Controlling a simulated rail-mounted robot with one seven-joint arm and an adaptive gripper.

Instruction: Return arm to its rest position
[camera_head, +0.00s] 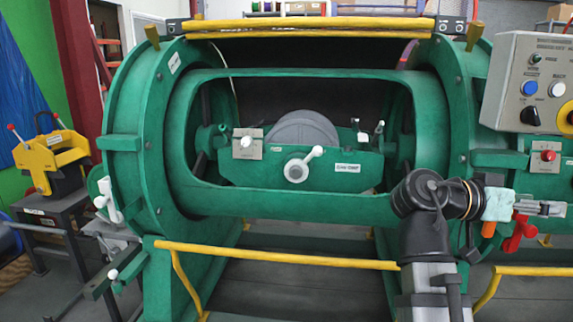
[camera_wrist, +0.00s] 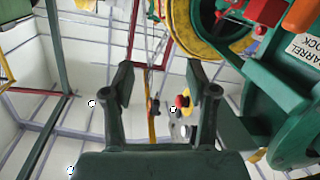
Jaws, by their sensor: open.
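My arm rises in the lower right of the head view and bends to the right. My gripper (camera_head: 545,208) is at its end, in front of the green machine's right side and below the grey control box. In the wrist view my gripper (camera_wrist: 160,85) shows two dark fingers standing apart, with nothing held between them. The tubular strander (camera_head: 305,205) is a big green barrel with a wide window. In the window sit a grey reel (camera_head: 305,130) and a white-handled crank (camera_head: 297,171).
A grey control box (camera_head: 528,90) with buttons hangs above my gripper. A red lever (camera_head: 519,232) shows just below it. Yellow rails (camera_head: 280,256) run along the front. A yellow device (camera_head: 52,155) stands on a table at left. A "BARREL LOCK" label (camera_wrist: 302,47) shows in the wrist view.

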